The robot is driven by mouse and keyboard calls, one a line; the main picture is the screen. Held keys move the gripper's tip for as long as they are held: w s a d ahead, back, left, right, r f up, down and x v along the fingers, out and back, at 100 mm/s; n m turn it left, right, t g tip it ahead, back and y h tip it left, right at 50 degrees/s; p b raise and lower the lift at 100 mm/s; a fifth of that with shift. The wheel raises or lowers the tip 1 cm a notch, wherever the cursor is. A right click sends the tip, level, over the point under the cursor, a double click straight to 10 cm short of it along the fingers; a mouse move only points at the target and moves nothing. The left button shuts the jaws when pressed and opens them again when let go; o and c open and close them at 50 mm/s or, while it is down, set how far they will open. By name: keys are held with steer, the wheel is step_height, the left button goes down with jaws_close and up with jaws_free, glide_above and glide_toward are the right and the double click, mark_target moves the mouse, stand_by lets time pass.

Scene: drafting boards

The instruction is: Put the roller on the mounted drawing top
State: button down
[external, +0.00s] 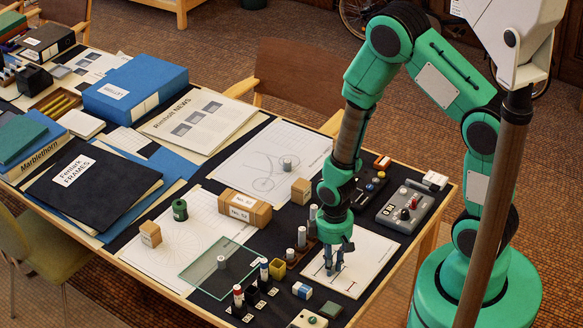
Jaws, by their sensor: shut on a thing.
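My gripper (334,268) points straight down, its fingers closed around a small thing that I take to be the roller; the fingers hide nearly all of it. The fingertips are low over a white mounted drawing (372,250) with dark and red lines, at the right front of the table. I cannot tell whether the held thing touches the drawing's top.
Grey cylinders (302,238) stand close left of my gripper. A control box (405,210) sits behind the drawing, to the right. A glass plate (205,268), wooden blocks (245,207) and small bottles (238,295) crowd the left side. The drawing's right part is bare.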

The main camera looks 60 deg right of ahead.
steer(key=shift+f, duration=0.15)
steer(key=c, duration=1.7)
jaws_free()
steer(key=shift+o, duration=0.2)
step_height(320, 180, up, 12)
steer(key=p, duration=0.2)
steer(key=shift+r+p, duration=0.2)
steer(key=shift+p, duration=0.1)
